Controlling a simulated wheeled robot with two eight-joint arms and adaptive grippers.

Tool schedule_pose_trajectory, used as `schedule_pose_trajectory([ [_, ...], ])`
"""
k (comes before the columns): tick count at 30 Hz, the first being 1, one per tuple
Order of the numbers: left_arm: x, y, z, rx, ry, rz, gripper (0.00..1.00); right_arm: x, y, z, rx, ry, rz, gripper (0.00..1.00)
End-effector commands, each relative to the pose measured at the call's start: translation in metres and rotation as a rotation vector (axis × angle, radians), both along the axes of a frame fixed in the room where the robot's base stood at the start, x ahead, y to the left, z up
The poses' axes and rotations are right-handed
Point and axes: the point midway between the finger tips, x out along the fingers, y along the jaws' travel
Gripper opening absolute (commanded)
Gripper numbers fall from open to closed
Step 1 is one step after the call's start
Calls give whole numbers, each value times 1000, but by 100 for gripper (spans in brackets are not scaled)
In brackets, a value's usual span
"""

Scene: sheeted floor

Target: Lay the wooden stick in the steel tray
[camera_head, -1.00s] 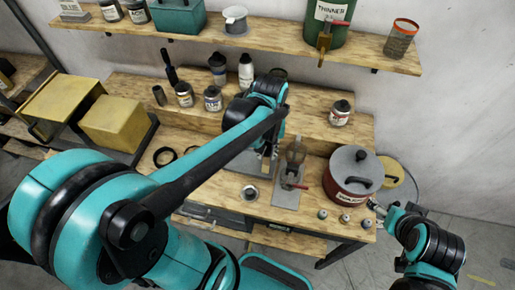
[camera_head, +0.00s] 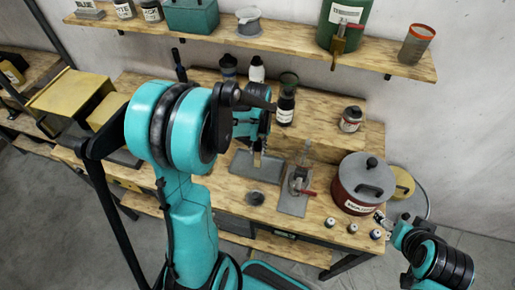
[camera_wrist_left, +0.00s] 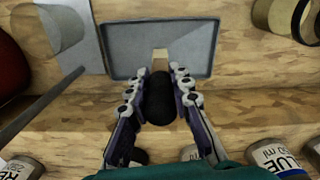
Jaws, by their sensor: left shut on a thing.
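The steel tray (camera_head: 241,163) is a shallow grey rectangle on the wooden bench; it lies ahead of my fingers in the left wrist view (camera_wrist_left: 122,48). My left gripper (camera_wrist_left: 160,76) is shut on the wooden stick (camera_wrist_left: 160,59), whose pale end sticks out past the fingertips over the near part of the tray. In the head view the pale stick (camera_head: 257,160) points down at the tray. I cannot tell whether it touches. A black rounded shape between the fingers hides the rest. My right gripper (camera_head: 382,217) is by the bench's right end, its fingers too small to read.
A grey plate with a clamp-like tool (camera_head: 296,188) lies right of the tray. A red pot (camera_head: 352,190) stands further right. A raised wooden step (camera_head: 318,122) with bottles and a can is behind. A dark round thing (camera_head: 255,197) lies in front.

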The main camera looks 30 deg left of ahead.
Motion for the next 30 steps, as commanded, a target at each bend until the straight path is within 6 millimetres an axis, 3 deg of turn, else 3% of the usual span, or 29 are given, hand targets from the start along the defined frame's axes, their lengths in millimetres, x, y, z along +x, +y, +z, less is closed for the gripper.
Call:
schedule_pose_trajectory([
  [11, 0, 0, -5, 0, 0, 0, 0, 0, 0, -4, 0, 0, 0, 80],
  [12, 0, 0, -5, 0, 0, 0, 23, 0, 0, -4, 0, 0, 0, 80],
  [14, 0, 0, -4, 0, 0, 0, 39, 0, 0, -3, 0, 0, 0, 80],
  [15, 0, 0, -4, 0, 0, 0, 41, 0, 0, -3, 0, 0, 0, 80],
  [25, 0, 0, -1, 0, 0, 0, 41, 0, 0, 0, 0, 0, 0, 80],
  [30, -1, 0, 22, 0, 0, 0, 41, 0, 0, 6, 0, 0, 0, 80],
])
